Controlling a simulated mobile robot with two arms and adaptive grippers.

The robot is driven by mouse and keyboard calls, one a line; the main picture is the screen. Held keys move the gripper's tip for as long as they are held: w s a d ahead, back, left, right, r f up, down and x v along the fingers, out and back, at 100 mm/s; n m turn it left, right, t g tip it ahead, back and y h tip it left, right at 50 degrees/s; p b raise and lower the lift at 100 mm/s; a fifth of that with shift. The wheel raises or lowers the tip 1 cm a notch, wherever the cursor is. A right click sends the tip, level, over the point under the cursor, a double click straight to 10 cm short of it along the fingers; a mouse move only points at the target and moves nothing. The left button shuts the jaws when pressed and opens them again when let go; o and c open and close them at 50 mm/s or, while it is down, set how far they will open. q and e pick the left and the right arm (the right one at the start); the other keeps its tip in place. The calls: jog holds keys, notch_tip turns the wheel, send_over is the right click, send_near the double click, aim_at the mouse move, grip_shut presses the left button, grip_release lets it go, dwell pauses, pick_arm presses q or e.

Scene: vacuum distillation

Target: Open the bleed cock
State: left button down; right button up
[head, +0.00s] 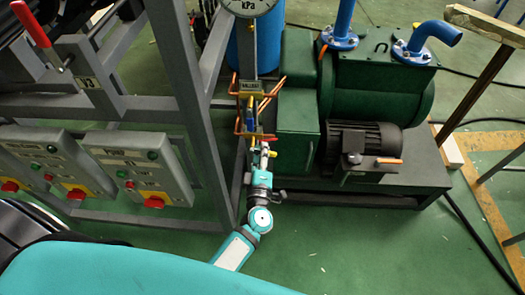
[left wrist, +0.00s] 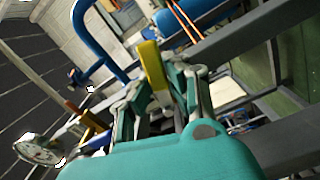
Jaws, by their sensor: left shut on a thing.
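The bleed cock stands on the grey upright in the middle of the head view, below a pressure gauge marked kPa. Its yellow handle (left wrist: 153,66) shows clearly in the left wrist view, between the fingers of my left gripper (left wrist: 158,95). In the head view my left gripper (head: 263,146) reaches up from below to the valve cluster, shut on the handle. The fingertips and the small fittings overlap there, so the handle's exact angle is hard to tell. My right gripper is in neither view.
The gauge (head: 248,5) tops the upright. Orange levers (head: 240,126) crowd around the grip. A green pump (head: 375,90) with a black motor (head: 362,142) stands close right. Control boxes (head: 137,170) with red knobs hang at left. Green floor at lower right is mostly open, with cables.

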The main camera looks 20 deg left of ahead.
pick_arm(q)
jog(key=c, duration=1.5)
grip_release()
jog(key=shift+s+d+f, duration=0.1)
jog(key=shift+f, duration=0.05)
jog(key=shift+o, duration=1.3)
jog(key=v, duration=1.1)
jog(key=shift+s, duration=0.4)
jog(key=shift+d, duration=0.1)
